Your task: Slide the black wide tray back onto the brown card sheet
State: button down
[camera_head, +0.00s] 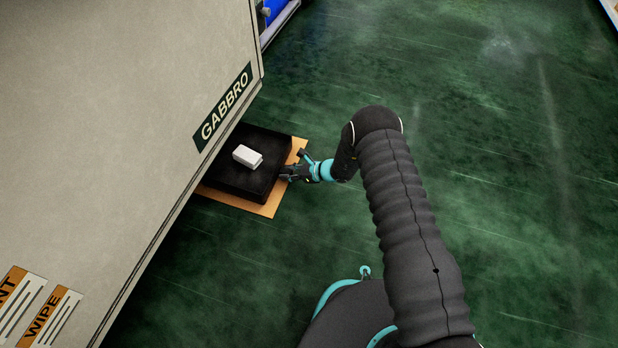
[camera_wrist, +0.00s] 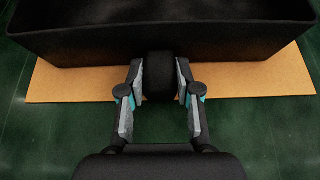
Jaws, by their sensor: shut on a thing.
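The black wide tray (camera_head: 232,185) sits on the brown card sheet (camera_head: 257,208) on the floor, partly under the overhang of a large beige cabinet. The card shows along the tray's front and right edges; its far side is hidden. In the wrist view the tray's near wall (camera_wrist: 95,45) spans the top, with the card (camera_wrist: 75,88) below it on both sides. My gripper (camera_head: 288,173) is at the tray's right side. In the wrist view my gripper (camera_wrist: 160,82) is shut on a dark round knob of the tray (camera_wrist: 160,66) between its fingers.
A small white box (camera_head: 247,156) lies in the tray. The beige cabinet (camera_head: 120,120) marked GABBRO stands close over the tray's left side. Green floor (camera_head: 520,180) is open to the right. A blue object (camera_head: 274,10) shows at the top.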

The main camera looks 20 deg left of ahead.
jog(key=shift+s+f, duration=0.2)
jog(key=shift+f, duration=0.1)
jog(key=shift+a, duration=1.25)
jog(key=c, duration=0.7)
grip_release()
jog(key=shift+w+r, duration=0.1)
jog(key=shift+w, duration=0.05)
jog(key=shift+d, duration=0.1)
